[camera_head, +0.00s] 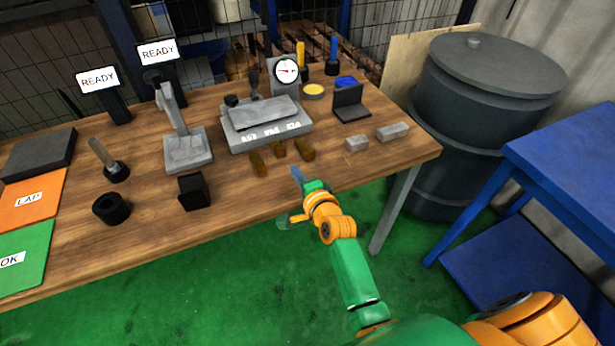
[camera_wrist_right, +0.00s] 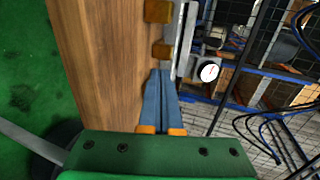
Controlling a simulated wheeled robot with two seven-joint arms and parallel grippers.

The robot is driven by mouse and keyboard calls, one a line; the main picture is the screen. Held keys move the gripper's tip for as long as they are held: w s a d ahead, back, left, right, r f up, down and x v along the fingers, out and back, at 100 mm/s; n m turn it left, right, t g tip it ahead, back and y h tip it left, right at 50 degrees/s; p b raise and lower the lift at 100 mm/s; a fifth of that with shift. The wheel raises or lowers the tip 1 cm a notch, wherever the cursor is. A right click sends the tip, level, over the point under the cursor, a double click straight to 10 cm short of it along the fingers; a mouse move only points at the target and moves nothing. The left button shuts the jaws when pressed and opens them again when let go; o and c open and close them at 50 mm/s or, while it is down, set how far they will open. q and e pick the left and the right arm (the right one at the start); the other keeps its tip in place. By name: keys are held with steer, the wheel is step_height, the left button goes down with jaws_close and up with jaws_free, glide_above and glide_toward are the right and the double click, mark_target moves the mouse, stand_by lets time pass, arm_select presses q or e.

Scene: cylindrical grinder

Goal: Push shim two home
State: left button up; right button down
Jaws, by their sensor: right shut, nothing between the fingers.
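Three brass-coloured shims stick out from the front of the grey fixture block (camera_head: 268,125): a left one (camera_head: 258,163), a middle one (camera_head: 279,149) and a right one (camera_head: 304,149). They protrude by differing amounts, the left one standing out clearly. My right gripper (camera_head: 296,172) is shut and empty, its blue fingertips just in front of the right shim. In the right wrist view the shut fingertips (camera_wrist_right: 160,73) point at a brass shim (camera_wrist_right: 162,50), close to it; contact cannot be told. Another shim (camera_wrist_right: 158,11) shows beyond. My left gripper is out of view.
A dial gauge (camera_head: 287,71) stands behind the fixture. Two grey blocks (camera_head: 357,143) (camera_head: 393,131) lie to the right. A black block (camera_head: 194,191) and a grey stand (camera_head: 187,150) are to the left. The wooden table's (camera_head: 240,197) front strip is mostly clear.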

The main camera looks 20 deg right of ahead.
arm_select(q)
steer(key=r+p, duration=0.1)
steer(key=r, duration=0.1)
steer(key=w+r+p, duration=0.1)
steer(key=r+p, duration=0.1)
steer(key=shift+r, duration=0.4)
arm_select(e)
steer(key=v, duration=0.5)
steer(key=shift+f, duration=0.1)
